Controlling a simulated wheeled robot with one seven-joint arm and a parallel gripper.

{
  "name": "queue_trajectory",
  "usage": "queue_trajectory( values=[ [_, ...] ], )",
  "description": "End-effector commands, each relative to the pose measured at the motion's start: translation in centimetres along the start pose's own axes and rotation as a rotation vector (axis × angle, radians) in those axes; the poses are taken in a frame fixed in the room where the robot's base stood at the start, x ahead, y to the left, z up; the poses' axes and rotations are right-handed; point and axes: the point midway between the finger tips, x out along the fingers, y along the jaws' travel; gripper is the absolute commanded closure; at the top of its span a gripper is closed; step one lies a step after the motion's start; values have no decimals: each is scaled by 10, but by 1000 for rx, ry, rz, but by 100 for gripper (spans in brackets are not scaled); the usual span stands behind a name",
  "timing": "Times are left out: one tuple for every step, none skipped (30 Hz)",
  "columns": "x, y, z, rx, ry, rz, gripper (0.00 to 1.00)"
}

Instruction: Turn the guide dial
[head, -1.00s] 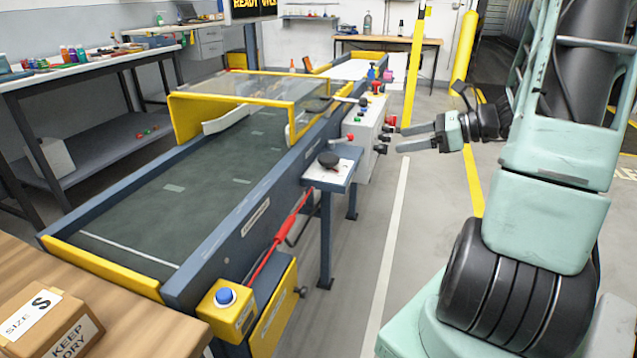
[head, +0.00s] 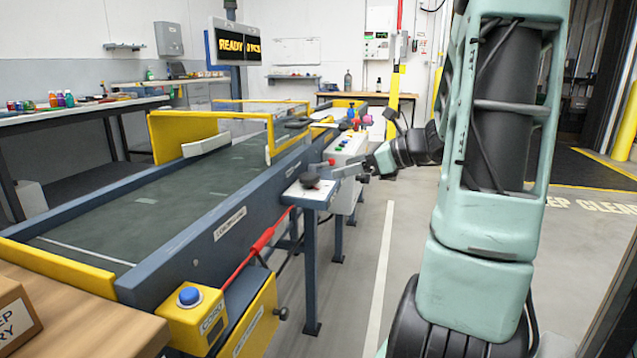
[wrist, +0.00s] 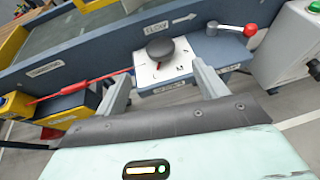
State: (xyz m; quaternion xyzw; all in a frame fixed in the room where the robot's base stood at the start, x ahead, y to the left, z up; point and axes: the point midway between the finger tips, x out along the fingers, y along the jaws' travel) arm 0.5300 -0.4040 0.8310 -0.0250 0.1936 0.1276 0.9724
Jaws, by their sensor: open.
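The guide dial is a round black knob (head: 310,181) on a white plate (head: 295,190), mounted on a small blue stand beside the conveyor. In the wrist view the knob (wrist: 160,47) stands just beyond the fingertips, about midway between them. Its plate (wrist: 146,75) carries letters, an M being legible; the dial's setting is not clear. My gripper (head: 350,172) is open and empty beside the dial, to its right in the head view. In the wrist view its two grey fingers (wrist: 159,78) reach toward the plate's near edge, with the knob not between them.
A control box (head: 348,148) with buttons stands beyond. The conveyor (head: 160,195) runs behind the dial. A yellow box with a blue button (head: 190,296) is at front; floor to the right is clear.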

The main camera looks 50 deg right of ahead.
Motion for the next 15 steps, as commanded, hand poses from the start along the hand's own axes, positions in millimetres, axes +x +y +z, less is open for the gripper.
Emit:
queue_trajectory(
  values=[
    [13, 0, -3, -1, 0, 3, 29],
    [20, 1, -3, -2, -1, 5, 29],
    [28, 0, -3, -1, -1, 3, 29],
    [34, 1, -3, -1, -1, 4, 29],
    [40, 0, -3, -2, 0, 2, 29],
    [47, 0, -3, -1, -1, 3, 29],
    [52, 0, -3, -1, -1, 3, 29],
    [57, 0, -3, -1, 0, 3, 29],
    [63, 1, -2, 0, -1, 3, 29],
    [67, 0, -2, 0, 0, 2, 29],
    [71, 0, -2, 0, 0, 1, 29],
    [75, 0, -2, -1, 0, 2, 29],
    [78, 0, -1, -1, 0, 1, 29],
    [80, 0, -1, -1, 0, 1, 29],
    [82, 0, -1, -1, 0, 0, 29]
  ],
)
